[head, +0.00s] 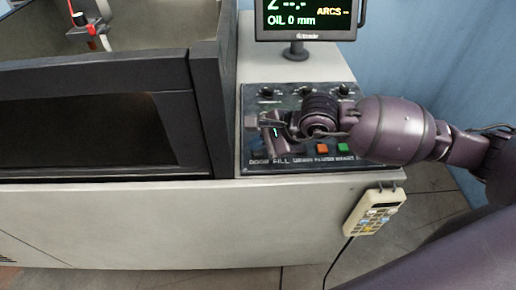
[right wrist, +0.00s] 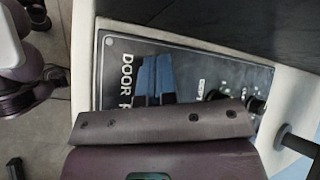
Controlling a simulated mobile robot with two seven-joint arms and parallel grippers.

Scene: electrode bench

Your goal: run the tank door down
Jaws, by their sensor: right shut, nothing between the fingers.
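The tank door (head: 90,130) is a dark-framed panel with a dark window, standing upright across the tank front at left in the head view. The control panel (head: 315,100) is to its right, with DOOR, FILL and other labels along its lower edge. My right gripper (head: 268,138) is shut and empty over the panel's left end, above the DOOR and FILL labels. In the right wrist view its blue fingertips (right wrist: 155,78) are together beside the DOOR lettering (right wrist: 126,72). The door control itself is hidden by the gripper; I cannot tell whether they touch. My left gripper is not in view.
Orange (head: 322,149) and green (head: 343,148) buttons sit to the gripper's right, with knobs behind. A monitor (head: 305,20) stands behind the panel. A corded handset (head: 376,211) hangs on the cabinet front. A red-and-white fixture (head: 90,25) is inside the tank.

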